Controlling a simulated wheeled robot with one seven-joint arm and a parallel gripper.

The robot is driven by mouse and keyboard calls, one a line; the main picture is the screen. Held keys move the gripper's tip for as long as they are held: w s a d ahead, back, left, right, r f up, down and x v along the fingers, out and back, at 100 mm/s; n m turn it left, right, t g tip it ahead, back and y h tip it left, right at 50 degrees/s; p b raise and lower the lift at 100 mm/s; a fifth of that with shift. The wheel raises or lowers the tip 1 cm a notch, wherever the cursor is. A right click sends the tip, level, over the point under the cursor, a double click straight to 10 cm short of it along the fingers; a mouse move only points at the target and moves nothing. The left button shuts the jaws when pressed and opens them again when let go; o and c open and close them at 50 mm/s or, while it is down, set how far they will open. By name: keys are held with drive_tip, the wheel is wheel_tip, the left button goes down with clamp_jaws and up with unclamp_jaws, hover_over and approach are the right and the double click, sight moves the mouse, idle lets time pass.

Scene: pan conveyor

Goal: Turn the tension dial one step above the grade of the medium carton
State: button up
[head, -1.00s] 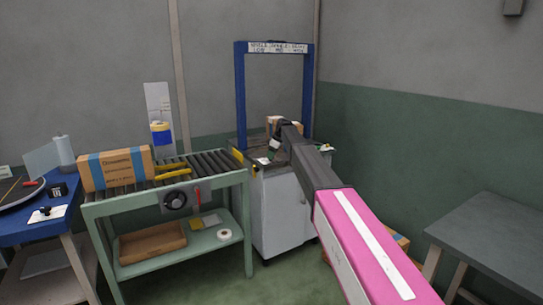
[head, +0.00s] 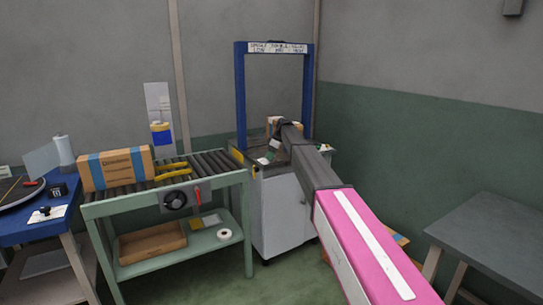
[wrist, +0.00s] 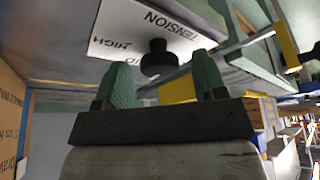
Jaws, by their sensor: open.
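The tension dial, a black knob (wrist: 158,57), stands on a white plate (wrist: 112,32) marked TENSION and HIGH, upside down in the wrist view. My gripper (wrist: 163,72) is open, its two green fingers apart, with the knob just beyond and between the fingertips. No contact shows, and the dial's pointer cannot be made out. In the head view my gripper is mostly hidden behind my arm at the strapping machine (head: 283,190). A brown carton (head: 116,168) with blue bands lies on the roller conveyor. Another carton (head: 273,121) is partly hidden on the machine. I cannot tell which is medium.
The green roller conveyor (head: 165,199) stands left, a blue bench (head: 25,232) further left. A grey table (head: 490,235) stands right. Another carton edge (wrist: 12,120) is close in the wrist view.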

drive_tip(key=v, duration=1)
drive_tip(key=shift+r, duration=0.3)
drive_tip(key=shift+s+d, duration=0.1)
drive_tip(key=shift+d, duration=0.05)
drive_tip(key=s+d+f+m+h, duration=0.1)
drive_tip(key=s+d+f+m, duration=0.2)
drive_tip(key=s+d+f, duration=0.35)
drive_tip(key=s+d+f+m, duration=0.2)
drive_tip(key=s+d+f, duration=0.1)
drive_tip(key=s+f, duration=0.6)
drive_tip(key=s+d+f+m+h, duration=0.1)
drive_tip(key=s+d+f+m, duration=0.2)
drive_tip(key=s+d+f, duration=0.35)
drive_tip(key=s+d+f+m, duration=0.2)
drive_tip(key=s+f, duration=0.1)
drive_tip(key=s, duration=0.7)
drive_tip(key=s+d+f+m+h, duration=0.1)
drive_tip(key=s+d+f+m, duration=0.2)
drive_tip(key=s, duration=0.7)
drive_tip(key=s+d+f+m+h, duration=0.1)
drive_tip(key=s+f, duration=0.4)
drive_tip(key=s, duration=0.5)
drive_tip(key=shift+s+d+f+m+g, duration=0.2)
drive_tip(key=shift+d+m+g, duration=0.2)
drive_tip(key=shift+d+m, duration=0.7)
